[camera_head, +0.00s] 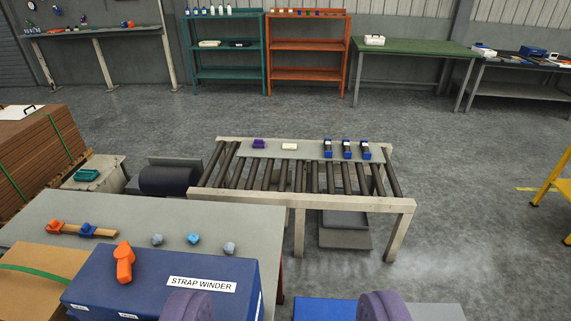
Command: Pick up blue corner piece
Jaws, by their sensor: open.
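Three small faceted pieces lie in a row on the grey table (120,210) at the left. The middle one is bright blue and looks like the blue corner piece (194,238). A grey-blue piece (157,240) lies to its left and another grey-blue piece (229,247) to its right. My gripper (286,306) shows as two purple fingers at the bottom edge, wide apart with nothing between them. It is apart from the pieces, which appear farther off and to the left.
A blue box labelled STRAP WINDER (165,285) stands in front of the pieces, with an orange tool (124,262) on it. A wooden bar (64,229) with orange and blue parts lies left. A roller conveyor (300,198) stands beyond. Open floor (480,240) lies right.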

